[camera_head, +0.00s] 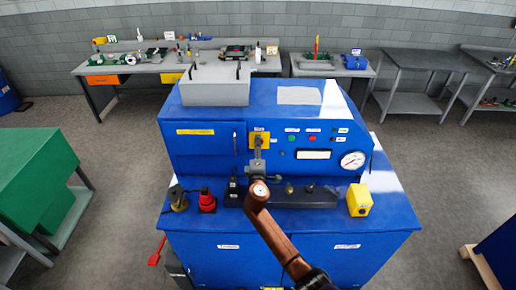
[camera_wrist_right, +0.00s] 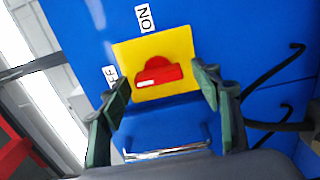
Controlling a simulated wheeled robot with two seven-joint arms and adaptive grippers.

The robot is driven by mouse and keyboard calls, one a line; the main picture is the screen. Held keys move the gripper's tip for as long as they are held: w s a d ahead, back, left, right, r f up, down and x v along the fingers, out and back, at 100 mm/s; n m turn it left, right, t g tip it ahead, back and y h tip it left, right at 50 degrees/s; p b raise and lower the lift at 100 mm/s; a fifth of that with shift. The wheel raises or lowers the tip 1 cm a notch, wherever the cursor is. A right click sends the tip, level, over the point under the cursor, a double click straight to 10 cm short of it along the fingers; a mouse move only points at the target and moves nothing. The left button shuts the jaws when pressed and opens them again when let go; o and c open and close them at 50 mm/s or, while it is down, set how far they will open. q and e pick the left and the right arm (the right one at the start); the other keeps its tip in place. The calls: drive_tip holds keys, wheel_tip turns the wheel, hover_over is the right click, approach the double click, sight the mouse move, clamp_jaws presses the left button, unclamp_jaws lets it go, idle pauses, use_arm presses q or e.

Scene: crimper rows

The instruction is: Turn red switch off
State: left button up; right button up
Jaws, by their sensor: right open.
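The red switch (camera_wrist_right: 158,74) is a round knob with a raised bar on a yellow plate (camera_wrist_right: 125,58), on the blue machine's front. Its bar lies nearly crosswise in the right wrist view, with a white mark on its left part. An ON label (camera_wrist_right: 145,17) is above the plate; an OFF label (camera_wrist_right: 109,75) at its left is partly covered by a finger. My right gripper (camera_wrist_right: 163,82) is open, with its green fingers on either side of the knob; contact cannot be told. In the head view the gripper (camera_head: 257,166) hides the knob. My left gripper is out of view.
The blue machine (camera_head: 200,155) carries a grey box (camera_head: 215,85) on top and a gauge (camera_head: 353,160) at right. A red-topped part (camera_head: 207,201) and a yellow box (camera_head: 360,200) stand on its front ledge. A metal handle (camera_wrist_right: 168,150) is below the switch plate.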

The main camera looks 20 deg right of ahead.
drive_tip(key=shift+s, duration=0.1)
drive_tip(key=v, duration=1.2)
